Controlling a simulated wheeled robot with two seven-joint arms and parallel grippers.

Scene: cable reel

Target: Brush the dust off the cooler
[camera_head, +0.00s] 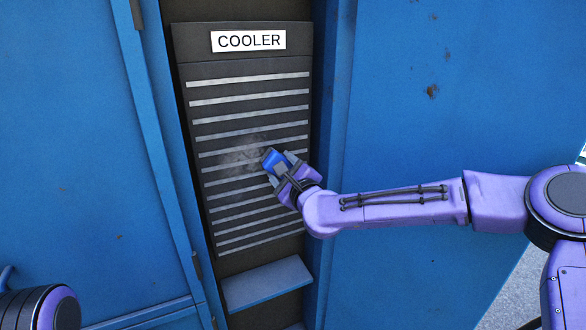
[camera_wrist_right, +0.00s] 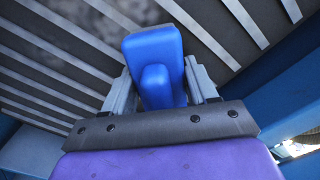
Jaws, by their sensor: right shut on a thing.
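The cooler (camera_head: 210,75) is a tall dark panel with pale horizontal slats and a white COOLER label on top. A grey dust patch (camera_head: 236,156) lies on the slats near the middle of the panel. It also shows at the top of the right wrist view (camera_wrist_right: 133,10). My right gripper (camera_head: 280,167) is shut on a blue brush (camera_head: 271,158), just right of and below the dust. The brush's blue body (camera_wrist_right: 152,50) sits between the fingers in the right wrist view. Its bristles are hidden, so I cannot tell whether it touches the slats. My left gripper is out of view.
Blue cabinet walls flank the cooler on the left (camera_head: 70,130) and right (camera_head: 440,120), standing proud of it. A blue-grey ledge (camera_head: 266,284) juts out below the slats. The space in front of the upper slats is clear.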

